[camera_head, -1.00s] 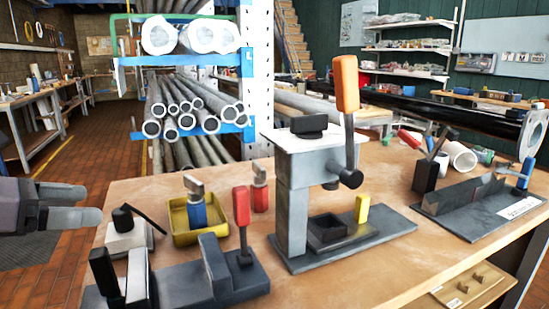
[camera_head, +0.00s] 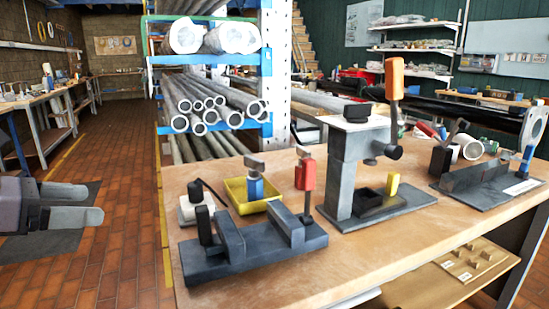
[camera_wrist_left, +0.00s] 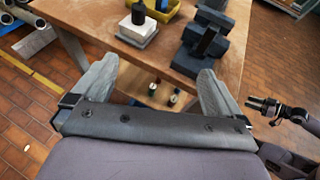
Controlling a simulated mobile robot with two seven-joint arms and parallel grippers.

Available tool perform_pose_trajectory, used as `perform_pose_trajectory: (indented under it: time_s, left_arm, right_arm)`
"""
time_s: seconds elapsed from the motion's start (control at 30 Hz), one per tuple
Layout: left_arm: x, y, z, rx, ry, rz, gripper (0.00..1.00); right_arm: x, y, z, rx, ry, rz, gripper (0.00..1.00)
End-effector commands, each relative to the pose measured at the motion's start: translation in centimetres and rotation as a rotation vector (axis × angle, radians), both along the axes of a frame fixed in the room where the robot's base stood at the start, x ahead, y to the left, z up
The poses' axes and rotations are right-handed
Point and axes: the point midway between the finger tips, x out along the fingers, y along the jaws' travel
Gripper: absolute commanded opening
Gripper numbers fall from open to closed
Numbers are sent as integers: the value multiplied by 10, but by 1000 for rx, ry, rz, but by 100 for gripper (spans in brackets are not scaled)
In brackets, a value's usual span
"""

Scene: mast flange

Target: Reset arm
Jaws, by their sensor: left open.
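My left gripper (camera_head: 80,205) is at the left edge of the head view, over the floor and left of the workbench (camera_head: 400,235). Its two grey fingers are apart with nothing between them. In the left wrist view the open fingers (camera_wrist_left: 155,95) point at the bench's edge, short of the things on it. My right gripper is not clearly seen in the head view. A dark arm part with a small gripper-like end shows at the right of the left wrist view; I cannot tell its state.
On the bench stand a clamp fixture (camera_head: 250,245) with a red handle, a yellow tray (camera_head: 254,204) with a blue-based piece, a grey press (camera_head: 350,170) with an orange lever, and a dark angled fixture (camera_head: 490,185). A pipe rack (camera_head: 210,60) stands behind. The floor at left is free.

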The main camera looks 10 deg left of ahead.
Motion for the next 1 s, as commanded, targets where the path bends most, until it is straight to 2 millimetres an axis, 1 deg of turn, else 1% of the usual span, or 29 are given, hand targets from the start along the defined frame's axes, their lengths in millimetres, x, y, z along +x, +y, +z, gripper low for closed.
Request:
perform_pose_trajectory:
  time_s: [0.07, 0.1, 0.17, 0.2, 0.27, 0.37, 0.4, 0.47, 0.5, 0.57, 0.6, 0.67, 0.7, 0.77, 0.8, 0.87, 0.9, 0.93, 0.97, 1.0]
  left_arm:
    - [0, -1, -3, -15, 5, -1, 100]
    - [0, -13, -19, -146, 35, -11, 100]
    - [0, -25, -33, -311, 68, -11, 100]
    - [0, -32, -42, -421, 92, -6, 100]
    - [0, -41, -55, -595, 132, 14, 100]
    - [0, -52, -81, -914, 220, 77, 100]
    - [-1, -54, -94, -1052, 262, 117, 100]
    - [-2, -57, -117, -1268, 332, 194, 100]
    - [-4, -58, -135, -1412, 383, 257, 100]
    - [-9, -60, -165, -1626, 467, 369, 100]
    - [-13, -62, -188, -1762, 525, 453, 100]
    - [-23, -67, -224, -1958, 616, 595, 100]
    - [-32, -73, -250, -2081, 681, 699, 100]
    - [-49, -86, -287, -2248, 781, 863, 100]
    - [-61, -97, -310, -2342, 846, 972, 100]
    - [-81, -116, -340, -2459, 941, 1130, 100]
    - [-94, -130, -357, -2525, 1003, 1236, 100]
    - [-105, -141, -369, -2566, 1051, 1313, 100]
    - [-115, -152, -379, 2593, -1092, -1384, 100]
    - [-129, -168, -392, 2464, -1082, -1392, 100]
  right_arm:
    - [0, 0, 0, 0, -1, 0, 43]
    - [0, 1, -1, 2, 0, 0, 43]
    - [-1, 1, 0, 3, 2, -2, 43]
    - [0, 1, 0, 4, 1, -2, 43]
    - [0, 1, 0, 3, 0, -2, 43]
    - [3, 0, 2, 2, -5, -4, 43]
    - [3, 0, 2, 2, -7, -3, 43]
    - [3, 0, 2, 2, -7, -3, 43]
    - [3, 0, 2, 2, -7, -3, 43]
    - [3, 0, 2, 2, -7, -3, 43]
    - [3, 0, 2, 2, -7, -3, 43]
    - [3, 0, 2, 1, -7, -3, 43]
    - [3, 0, 2, 0, -7, -2, 43]
    - [3, 0, 2, -1, -6, -1, 43]
    - [3, -1, 2, -1, -6, -1, 43]
    - [3, -1, 2, -2, -7, 0, 43]
    - [3, -1, 2, -3, -6, 1, 43]
    - [2, -1, 2, -4, -6, 1, 43]
    - [2, -1, 1, -4, -6, 1, 43]
    - [2, -1, 1, -4, -5, 3, 43]
